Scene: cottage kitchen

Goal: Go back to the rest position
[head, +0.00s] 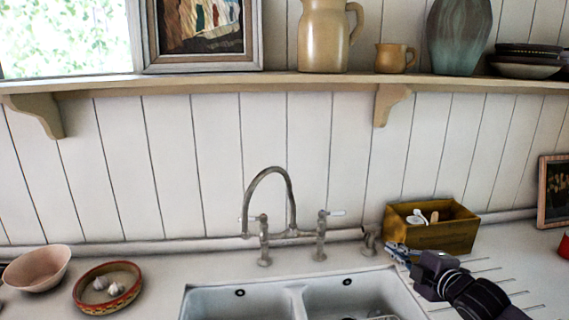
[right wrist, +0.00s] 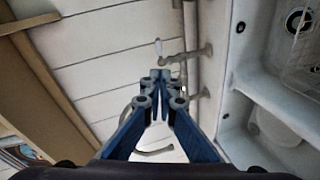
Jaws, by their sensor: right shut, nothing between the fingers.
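My right gripper (head: 398,252) is at the right of the sink in the head view, in front of a wooden box. In the right wrist view its blue fingers (right wrist: 158,78) meet at the tips, with nothing between them. The wrist view looks along the tap and the sink edge, with the panelled wall behind. My left gripper is not in the head view.
A double white sink (head: 290,296) with a curved tap (head: 270,172) is in the middle. The wooden box (head: 432,234) holds small items. A pink bowl (head: 36,270) and a dish with garlic (head: 108,304) stand at left. A shelf (head: 290,84) with jugs runs above.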

